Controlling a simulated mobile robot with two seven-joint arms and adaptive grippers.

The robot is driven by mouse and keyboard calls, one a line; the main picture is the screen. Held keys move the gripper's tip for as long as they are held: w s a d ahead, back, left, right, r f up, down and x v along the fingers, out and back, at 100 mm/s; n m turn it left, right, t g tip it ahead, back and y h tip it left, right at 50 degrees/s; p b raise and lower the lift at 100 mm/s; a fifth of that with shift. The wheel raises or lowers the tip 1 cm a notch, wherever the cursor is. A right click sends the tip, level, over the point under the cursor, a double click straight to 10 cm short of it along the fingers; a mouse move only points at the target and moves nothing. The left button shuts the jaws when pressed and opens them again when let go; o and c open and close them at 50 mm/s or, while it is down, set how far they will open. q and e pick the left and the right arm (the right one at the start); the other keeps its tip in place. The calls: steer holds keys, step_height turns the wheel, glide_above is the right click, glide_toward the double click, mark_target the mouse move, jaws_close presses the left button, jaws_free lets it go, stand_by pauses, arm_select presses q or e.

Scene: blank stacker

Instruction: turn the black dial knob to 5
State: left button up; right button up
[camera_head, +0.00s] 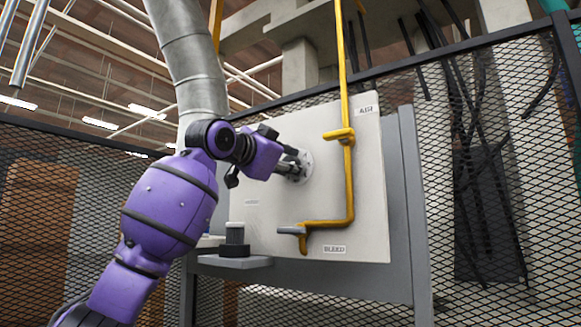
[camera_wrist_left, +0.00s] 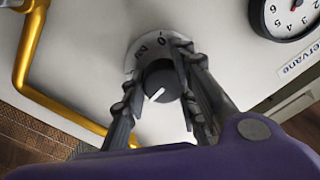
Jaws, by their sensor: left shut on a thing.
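The black dial knob (camera_wrist_left: 162,80) sits on a pale round dial plate on the white panel, seen in the middle of the left wrist view. A white pointer line on the knob points to the lower left in that view. Part of the dial's marking shows above the knob, too small to read surely. My left gripper (camera_wrist_left: 158,88) has one finger on each side of the knob and is shut on it. In the head view my left gripper (camera_head: 297,166) reaches the dial plate (camera_head: 307,165) and hides the knob. My right gripper is in neither view.
A yellow pipe (camera_head: 349,190) with valve handles runs down the panel (camera_head: 240,225), right of the dial. A dark cylinder with a pale top (camera_head: 235,233) stands on a grey shelf at lower left. A round gauge (camera_wrist_left: 290,14) is at upper right in the wrist view.

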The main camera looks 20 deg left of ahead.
arm_select(q)
steer(key=shift+w+d+f, duration=0.1)
steer(key=shift+d+f, duration=0.1)
steer(key=shift+f, duration=0.15)
steer(key=o, duration=0.9)
steer(key=shift+o, duration=0.6)
steer(key=shift+d+r, duration=0.1)
steer(key=shift+r, duration=0.05)
steer(key=shift+s+a, duration=0.2)
steer(key=shift+s, duration=0.1)
steer(key=v, duration=1.1)
steer(key=shift+s, duration=0.35)
